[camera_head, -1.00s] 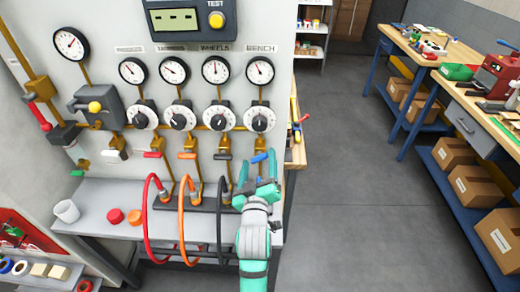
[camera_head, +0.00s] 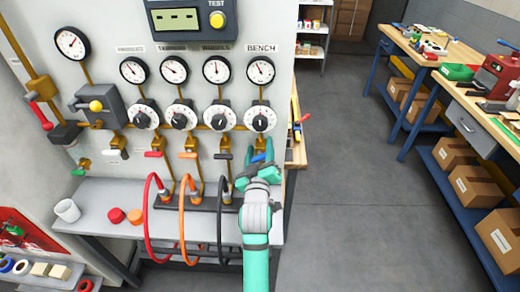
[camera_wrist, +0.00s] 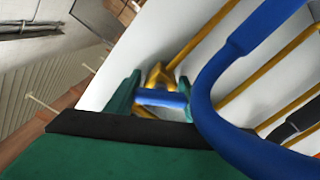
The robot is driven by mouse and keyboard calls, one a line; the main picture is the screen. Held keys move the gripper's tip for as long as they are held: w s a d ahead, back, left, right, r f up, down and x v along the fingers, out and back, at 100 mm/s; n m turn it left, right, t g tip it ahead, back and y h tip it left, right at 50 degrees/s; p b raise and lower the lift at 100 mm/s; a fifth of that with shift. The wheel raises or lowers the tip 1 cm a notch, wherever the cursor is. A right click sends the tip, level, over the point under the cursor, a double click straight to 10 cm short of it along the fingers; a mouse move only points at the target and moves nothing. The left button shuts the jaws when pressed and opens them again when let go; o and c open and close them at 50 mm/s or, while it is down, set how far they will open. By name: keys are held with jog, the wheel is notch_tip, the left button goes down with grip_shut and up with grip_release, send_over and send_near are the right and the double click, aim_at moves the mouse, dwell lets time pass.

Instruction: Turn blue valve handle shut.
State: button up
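The blue valve handle (camera_head: 259,158) sits on the brass pipe below the BENCH gauge, at the right end of the panel. It also shows in the wrist view (camera_wrist: 162,98), lying crosswise between my teal fingertips, with brass fitting behind it. My gripper (camera_head: 256,166) is at the handle, its fingers apart with one near each end of it. Whether either finger touches the handle cannot be told. In the head view, my gripper hides the lower valve and part of the handle.
A blue hose (camera_wrist: 215,95) curves close to my gripper's right in the wrist view. Red, orange and black hoses (camera_head: 219,195) stand left of my arm above the grey shelf (camera_head: 105,198). Other valve handles line the panel. The floor (camera_head: 350,180) to the right is clear.

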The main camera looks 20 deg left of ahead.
jog(key=shift+a+m, duration=0.1)
jog(key=shift+m, duration=0.2)
jog(key=shift+r+m, duration=0.1)
jog(key=shift+m, duration=0.7)
jog(key=shift+w+m, duration=0.15)
jog(key=shift+m, duration=1.95)
